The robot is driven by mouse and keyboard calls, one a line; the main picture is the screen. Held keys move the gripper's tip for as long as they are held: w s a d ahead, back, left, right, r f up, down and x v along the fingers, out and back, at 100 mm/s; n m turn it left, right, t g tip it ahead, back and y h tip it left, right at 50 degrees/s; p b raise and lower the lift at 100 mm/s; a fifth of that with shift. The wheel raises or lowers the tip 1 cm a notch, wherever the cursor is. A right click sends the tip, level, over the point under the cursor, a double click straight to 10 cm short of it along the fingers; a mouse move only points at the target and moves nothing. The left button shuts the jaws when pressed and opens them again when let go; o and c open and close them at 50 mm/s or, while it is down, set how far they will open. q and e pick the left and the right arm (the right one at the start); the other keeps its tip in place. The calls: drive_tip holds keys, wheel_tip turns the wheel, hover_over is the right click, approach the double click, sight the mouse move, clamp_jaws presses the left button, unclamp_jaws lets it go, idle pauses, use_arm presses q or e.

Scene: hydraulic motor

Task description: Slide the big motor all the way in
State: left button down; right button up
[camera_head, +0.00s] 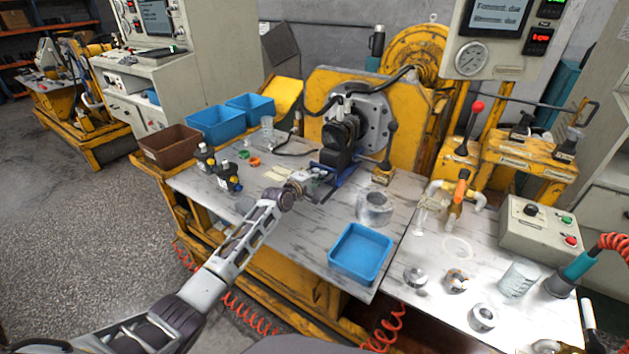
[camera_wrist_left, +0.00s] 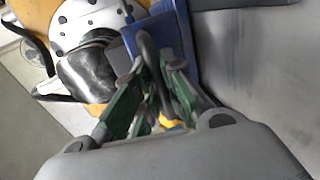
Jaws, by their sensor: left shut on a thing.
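The big motor (camera_head: 340,138) is black and sits against the round grey flange plate (camera_head: 376,120) on the yellow stand. A blue carrier (camera_head: 350,174) is under and in front of it. In the left wrist view the motor (camera_wrist_left: 88,72) shows beside the blue carrier (camera_wrist_left: 178,45), with the flange (camera_wrist_left: 88,22) behind it. My left gripper (camera_head: 318,176) is in front of the motor, low over the table. Its green fingers (camera_wrist_left: 153,95) are shut on a dark curved handle (camera_wrist_left: 148,62) at the blue carrier. Whether any gap remains between motor and flange is hidden. My right gripper is not in view.
Blue bins (camera_head: 216,125) and a brown bin (camera_head: 170,146) line the left edge.

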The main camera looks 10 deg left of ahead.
use_arm(q)
drive_tip(key=shift+r, duration=0.1)
drive_tip(key=c, duration=1.9)
unclamp_jaws()
drive_tip(key=shift+w, duration=0.1)
drive_tip(key=o, duration=0.4)
drive_tip(key=shift+w+d, duration=0.1)
drive_tip(key=shift+w, duration=0.05)
drive_tip(key=shift+s, duration=0.25)
drive_tip(key=shift+v, duration=5.85)
